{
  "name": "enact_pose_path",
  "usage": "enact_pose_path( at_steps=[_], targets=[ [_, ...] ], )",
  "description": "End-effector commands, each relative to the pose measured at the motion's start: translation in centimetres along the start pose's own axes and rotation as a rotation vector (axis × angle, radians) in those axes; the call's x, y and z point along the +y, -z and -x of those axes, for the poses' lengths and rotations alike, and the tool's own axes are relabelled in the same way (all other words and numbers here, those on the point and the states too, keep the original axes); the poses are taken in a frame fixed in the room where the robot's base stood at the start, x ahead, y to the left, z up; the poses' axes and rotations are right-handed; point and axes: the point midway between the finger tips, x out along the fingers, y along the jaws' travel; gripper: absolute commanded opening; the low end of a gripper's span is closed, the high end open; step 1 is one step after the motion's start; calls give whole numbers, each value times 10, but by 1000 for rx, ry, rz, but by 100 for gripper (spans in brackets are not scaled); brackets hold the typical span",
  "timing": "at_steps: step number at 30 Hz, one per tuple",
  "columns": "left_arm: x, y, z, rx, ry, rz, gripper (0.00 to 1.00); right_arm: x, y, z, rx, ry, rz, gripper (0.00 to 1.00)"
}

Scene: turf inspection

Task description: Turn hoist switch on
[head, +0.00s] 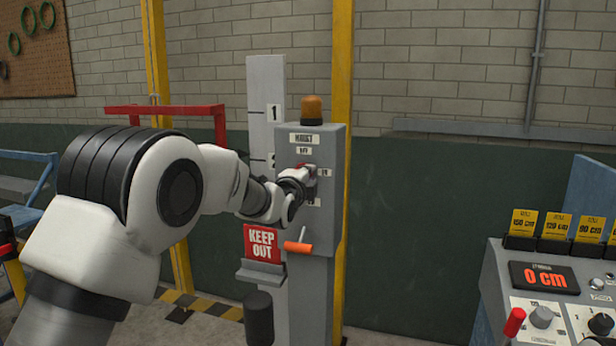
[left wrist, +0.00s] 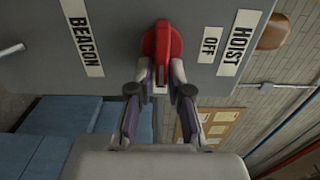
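The hoist switch is a red knob (left wrist: 162,50) on a grey control box (head: 322,150). In the left wrist view, the OFF label (left wrist: 209,46) and the HOIST label (left wrist: 238,42) are to its right. My left gripper (left wrist: 163,75) has one finger on each side of the knob's grip and appears shut on it. A white mark shows on the knob between the fingers. In the head view, my left gripper (head: 303,178) reaches the box face and hides most of the knob. My right gripper is not in view.
An orange beacon (head: 311,110) tops the box. An orange-handled lever (head: 299,247) and a red KEEP OUT sign (head: 262,243) sit below. A BEACON label (left wrist: 82,38) is on the box. A console (head: 560,310) reading 0 cm stands at right.

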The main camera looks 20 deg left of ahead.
Motion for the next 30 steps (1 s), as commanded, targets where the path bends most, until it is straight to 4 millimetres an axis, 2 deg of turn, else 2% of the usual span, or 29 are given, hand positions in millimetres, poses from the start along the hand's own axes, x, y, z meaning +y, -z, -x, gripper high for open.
enact_pose_path(
  at_steps=[9,13,17,24,27,30],
  targets=[
    [0,0,0,0,1,1,38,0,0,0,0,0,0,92],
    [-1,0,9,0,1,1,38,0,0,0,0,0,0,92],
    [-1,0,34,0,1,2,38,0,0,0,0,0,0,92],
    [0,0,96,0,-1,1,38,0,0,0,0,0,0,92],
    [1,0,112,0,-1,1,38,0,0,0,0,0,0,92],
    [0,0,119,0,0,1,38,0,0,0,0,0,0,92]
  ],
)
